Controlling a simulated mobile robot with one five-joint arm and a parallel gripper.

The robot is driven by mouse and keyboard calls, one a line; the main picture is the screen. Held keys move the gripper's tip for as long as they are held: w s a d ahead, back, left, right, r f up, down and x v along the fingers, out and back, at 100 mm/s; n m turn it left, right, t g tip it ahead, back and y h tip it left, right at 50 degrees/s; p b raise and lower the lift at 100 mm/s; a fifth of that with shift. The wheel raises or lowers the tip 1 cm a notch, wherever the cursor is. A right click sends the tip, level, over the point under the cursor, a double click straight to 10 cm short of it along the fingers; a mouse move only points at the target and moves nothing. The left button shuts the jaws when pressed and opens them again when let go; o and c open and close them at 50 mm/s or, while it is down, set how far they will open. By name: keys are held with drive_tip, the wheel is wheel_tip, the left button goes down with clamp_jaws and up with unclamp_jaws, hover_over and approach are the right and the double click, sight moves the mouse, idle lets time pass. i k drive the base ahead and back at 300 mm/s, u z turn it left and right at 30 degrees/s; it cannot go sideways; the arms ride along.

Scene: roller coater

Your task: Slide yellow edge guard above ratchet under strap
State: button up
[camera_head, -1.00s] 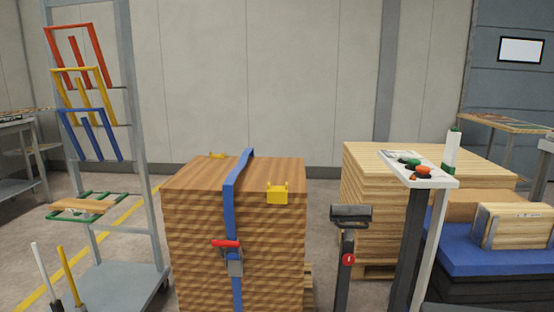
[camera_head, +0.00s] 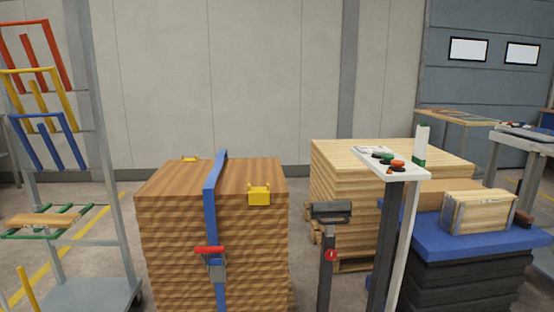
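A yellow edge guard (camera_head: 259,196) sits on the front top edge of a brown wood stack (camera_head: 160,245), to the right of the strap and apart from it. A blue strap (camera_head: 211,215) runs over the top of the stack and down its front. A ratchet (camera_head: 217,270) with a red handle (camera_head: 209,250) is on the strap at the front face. A second small yellow guard (camera_head: 190,159) shows at the back top edge, left of the strap. My gripper is not in view.
A grey trolley (camera_head: 100,293) with red, yellow and blue frames stands at left. A black post with a grey head (camera_head: 331,209) stands right of the stack. Beyond it are a white-topped control stand (camera_head: 405,172), a pale board stack (camera_head: 390,150) and a blue-topped platform (camera_head: 430,237).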

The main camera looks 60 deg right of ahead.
sight(257, 195)
drive_tip(key=z, duration=0.25)
drive_tip(key=i, duration=1)
drive_tip(key=u, duration=0.05)
